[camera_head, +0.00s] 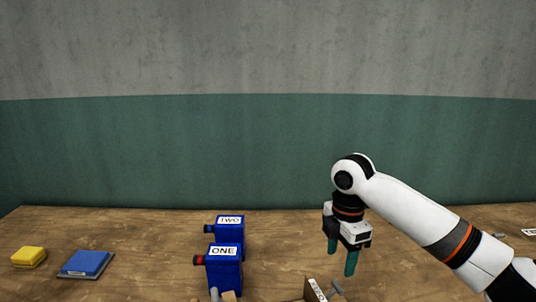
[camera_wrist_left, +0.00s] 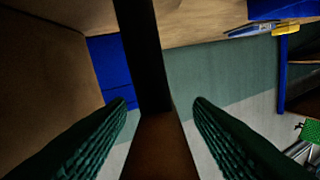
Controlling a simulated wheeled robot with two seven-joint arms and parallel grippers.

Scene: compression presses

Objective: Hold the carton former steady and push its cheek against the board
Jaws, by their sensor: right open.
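A brown piece with a white label strip (camera_head: 317,289) and a small grey bar beside it is cut off by the bottom edge of the head view. It may be the carton former; its cheek and board cannot be told apart. My right gripper (camera_head: 341,256) points down above it with green fingers apart and nothing between them. In the left wrist view my left gripper (camera_wrist_left: 160,102) has its green fingers well apart. A dark upright bar (camera_wrist_left: 143,50) and a brown block (camera_wrist_left: 157,145) show in the gap; contact cannot be told. My left arm is outside the head view.
Blue units labelled ONE (camera_head: 223,270) and TWO (camera_head: 230,236) stand left of my right gripper, with side knobs. A blue flat block (camera_head: 86,263) and a yellow block (camera_head: 29,256) lie at far left. The wooden table (camera_head: 140,230) is bare between them.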

